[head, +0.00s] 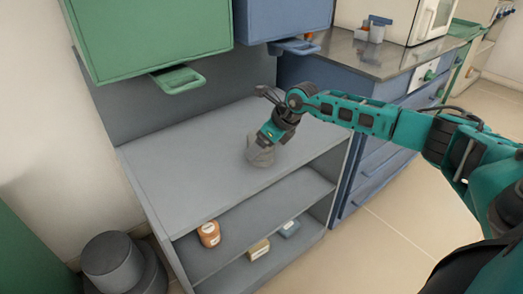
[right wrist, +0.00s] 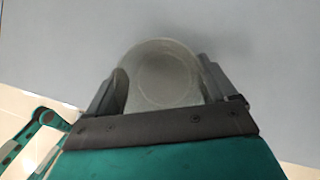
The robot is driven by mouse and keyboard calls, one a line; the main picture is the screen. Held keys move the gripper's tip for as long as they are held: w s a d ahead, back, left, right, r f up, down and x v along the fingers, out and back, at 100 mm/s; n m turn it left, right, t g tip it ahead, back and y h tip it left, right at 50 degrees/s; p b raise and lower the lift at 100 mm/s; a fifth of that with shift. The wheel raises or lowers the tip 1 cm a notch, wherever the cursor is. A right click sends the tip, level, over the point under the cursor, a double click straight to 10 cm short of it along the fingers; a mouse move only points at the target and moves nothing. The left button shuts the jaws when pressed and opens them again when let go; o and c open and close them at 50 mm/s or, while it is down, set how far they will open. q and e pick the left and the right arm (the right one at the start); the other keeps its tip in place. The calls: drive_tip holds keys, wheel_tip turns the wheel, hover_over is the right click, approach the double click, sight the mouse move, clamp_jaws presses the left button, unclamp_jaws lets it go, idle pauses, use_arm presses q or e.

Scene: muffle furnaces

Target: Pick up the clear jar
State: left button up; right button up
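The clear jar (head: 260,153) is a greyish see-through container at the grey unit's top surface, near its middle. My right gripper (head: 268,139) reaches down to it from above. In the right wrist view the jar (right wrist: 163,75) fills the space between the two fingers of my right gripper (right wrist: 162,85), with one finger against each side. The gripper looks shut on the jar. I cannot tell whether the jar rests on the surface or hangs just above it. My left gripper is not in view.
The grey top (head: 195,150) is otherwise clear. Below it are an orange jar (head: 209,234), a tan box (head: 259,249) and a blue box (head: 290,229). A green cabinet (head: 150,40) and a blue cabinet (head: 280,18) hang above. A dark round bin (head: 112,262) stands lower left.

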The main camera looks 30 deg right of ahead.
drive_tip(key=c, duration=0.6)
